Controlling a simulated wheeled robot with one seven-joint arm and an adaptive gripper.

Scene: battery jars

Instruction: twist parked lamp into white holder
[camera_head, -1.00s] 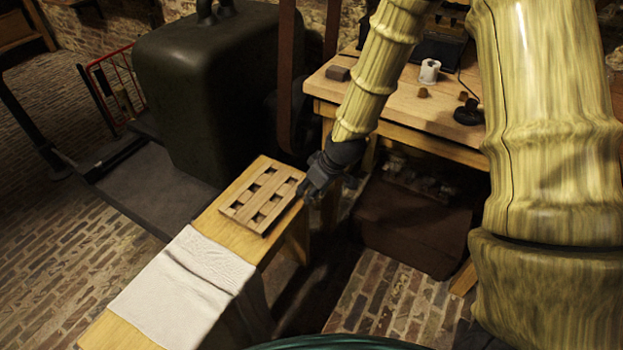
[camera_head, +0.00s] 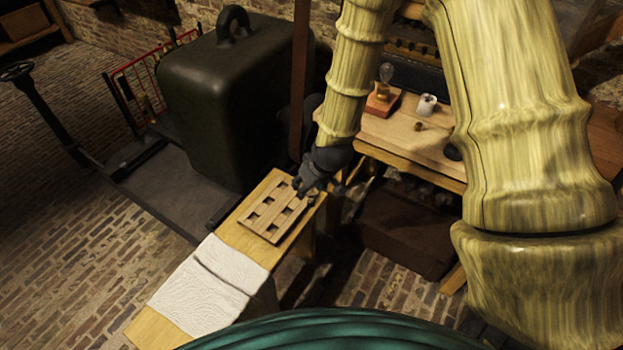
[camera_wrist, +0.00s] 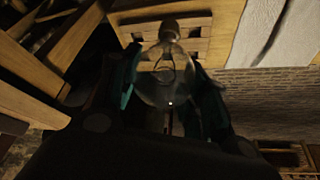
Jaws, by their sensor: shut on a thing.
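The lamp, a clear glass bulb (camera_wrist: 166,78) with a dull metal base, sits between my gripper's teal finger pads in the wrist view. My gripper (camera_head: 308,190) is shut on it at the far right corner of a wooden slotted rack (camera_head: 262,231). The lamp's base points toward the rack (camera_wrist: 190,42); I cannot tell whether it touches. In the head view the held lamp is mostly hidden by the gripper. A white holder (camera_head: 427,104), small and cup-shaped, stands on the workbench at the back right, apart from my gripper.
Another bulb (camera_head: 387,72) stands in a brass socket on a wooden block on the workbench (camera_head: 395,131). A small brown piece (camera_head: 418,127) lies near the white holder. A white cloth (camera_head: 208,285) covers part of the narrow bench. A large dark green tank (camera_head: 225,105) stands left.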

